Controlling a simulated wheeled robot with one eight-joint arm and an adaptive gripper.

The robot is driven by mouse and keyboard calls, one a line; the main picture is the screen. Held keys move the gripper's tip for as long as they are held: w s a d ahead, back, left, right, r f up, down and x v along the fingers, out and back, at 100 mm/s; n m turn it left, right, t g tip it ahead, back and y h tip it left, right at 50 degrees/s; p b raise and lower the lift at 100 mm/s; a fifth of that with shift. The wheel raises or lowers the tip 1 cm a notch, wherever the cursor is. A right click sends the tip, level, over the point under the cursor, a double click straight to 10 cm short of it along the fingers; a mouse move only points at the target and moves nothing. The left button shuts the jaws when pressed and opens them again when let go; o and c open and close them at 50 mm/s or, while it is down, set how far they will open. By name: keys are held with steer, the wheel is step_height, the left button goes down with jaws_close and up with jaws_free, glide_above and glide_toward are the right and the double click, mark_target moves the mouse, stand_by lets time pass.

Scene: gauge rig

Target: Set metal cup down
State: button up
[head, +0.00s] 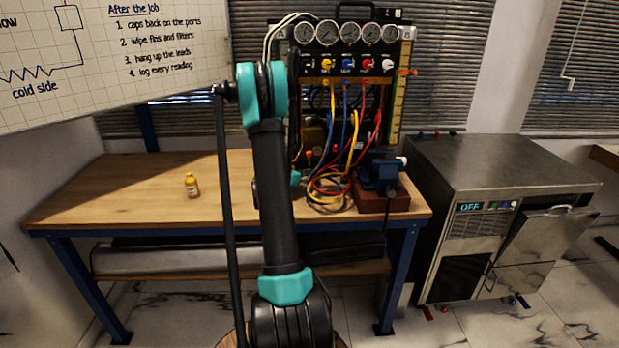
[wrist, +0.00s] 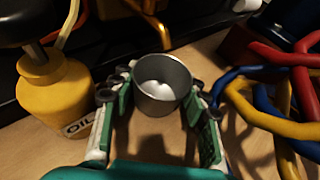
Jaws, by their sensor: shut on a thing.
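The metal cup (wrist: 164,102) is a small round grey cup in the middle of the wrist view. Its open mouth faces the camera, and something whitish shows inside it. My gripper (wrist: 157,88) has its green fingers on both sides of the cup and is shut on it. The wooden bench top shows below, with a dark shadow under the cup. I cannot tell whether the cup's base touches the wood. In the head view my arm hides the cup and most of the gripper.
In the wrist view a yellow oil bottle (wrist: 55,92) stands close on the left. Red, blue and yellow hoses (wrist: 272,100) lie close on the right. The gauge rig (head: 345,62) stands behind.

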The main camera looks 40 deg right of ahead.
steer(key=shift+f, duration=0.1)
steer(key=o, duration=1)
steer(key=v, duration=1)
steer(key=shift+a, duration=0.25)
steer(key=shift+v, duration=1.05)
steer(key=s+a+m+y, duration=0.1)
steer(key=s+a+m, duration=0.1)
steer(key=s+a+m+y, duration=0.1)
steer(key=s+a+m, duration=0.1)
steer(key=a, duration=0.1)
steer(key=s+a+m+y, duration=0.1)
steer(key=s+a, duration=0.1)
steer(key=a, duration=0.1)
steer(key=shift+m+t, duration=0.3)
steer(key=shift+m, duration=0.1)
steer(key=s+a+f+m+y, duration=0.2)
steer(key=s+a+m+y, duration=0.3)
steer(key=s+a, duration=0.5)
steer(key=s+a+f+m+y, duration=0.2)
steer(key=s+a+m+y, duration=0.3)
steer(key=s+a+m, duration=0.4)
steer(key=s+a, duration=0.1)
steer(key=a, duration=0.4)
steer(key=shift+f+m+t, duration=0.25)
steer(key=shift+m+t, duration=0.05)
steer(key=shift+m, duration=0.1)
